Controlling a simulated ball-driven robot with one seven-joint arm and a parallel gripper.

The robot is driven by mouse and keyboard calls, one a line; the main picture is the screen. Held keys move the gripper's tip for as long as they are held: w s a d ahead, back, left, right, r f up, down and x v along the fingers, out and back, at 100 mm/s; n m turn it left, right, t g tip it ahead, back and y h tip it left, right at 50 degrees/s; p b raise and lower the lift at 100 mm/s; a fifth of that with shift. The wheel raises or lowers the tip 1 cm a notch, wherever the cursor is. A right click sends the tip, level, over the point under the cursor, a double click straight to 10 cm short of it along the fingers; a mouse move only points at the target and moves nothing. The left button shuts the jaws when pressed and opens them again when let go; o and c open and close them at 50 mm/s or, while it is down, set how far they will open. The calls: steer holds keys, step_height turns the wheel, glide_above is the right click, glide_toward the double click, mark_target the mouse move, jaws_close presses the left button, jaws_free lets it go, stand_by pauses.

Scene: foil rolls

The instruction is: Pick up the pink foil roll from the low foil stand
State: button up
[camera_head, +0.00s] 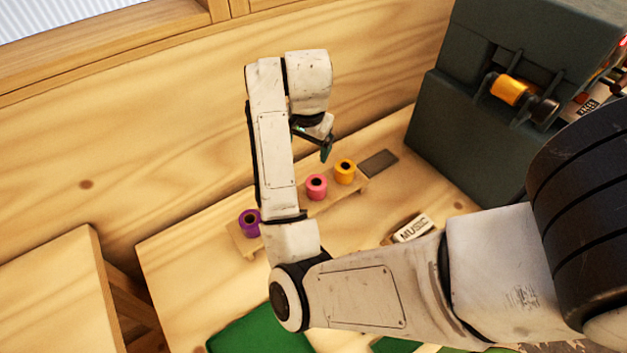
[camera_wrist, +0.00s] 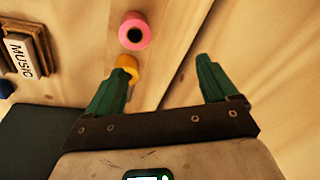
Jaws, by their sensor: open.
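The pink foil roll (camera_head: 316,186) stands upright on the low foil stand (camera_head: 327,201), between the yellow foil roll (camera_head: 345,171) and the purple foil roll (camera_head: 250,222). My gripper (camera_head: 326,150) is above the stand, up from the pink and yellow rolls in the head view. In the wrist view my gripper (camera_wrist: 160,82) is open with its green fingers wide apart and nothing between them. The pink roll (camera_wrist: 135,33) shows beyond the left finger, with the yellow roll (camera_wrist: 127,66) nearer to that finger. My arm hides part of the stand.
A block marked MUSIC (camera_head: 413,228) lies on the table in front of the stand. A dark flat plate (camera_head: 378,161) lies right of the yellow roll. A large dark grey machine (camera_head: 465,140) stands at the right. The wooden wall (camera_head: 180,150) rises close behind the stand.

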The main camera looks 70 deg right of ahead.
mark_target(316, 182)
steer(key=shift+g, duration=0.7)
steer(key=s+f, duration=0.1)
steer(key=s+a+f, duration=0.1)
steer(key=shift+s+f, duration=0.35)
steer(key=shift+f, duration=0.05)
steer(key=f+b, duration=0.1)
steer(key=f, duration=0.1)
steer(key=f+b, duration=0.1)
steer(key=shift+d+f+b, duration=0.3)
steer(key=shift+f, duration=0.1)
steer(key=shift+w+d+f, duration=0.1)
steer(key=shift+d+f, duration=0.05)
steer(key=shift+f, duration=1.45)
steer(key=shift+d+f, duration=0.15)
steer(key=shift+f, duration=1.4)
steer(key=c, duration=1.2)
steer(key=shift+r, duration=0.1)
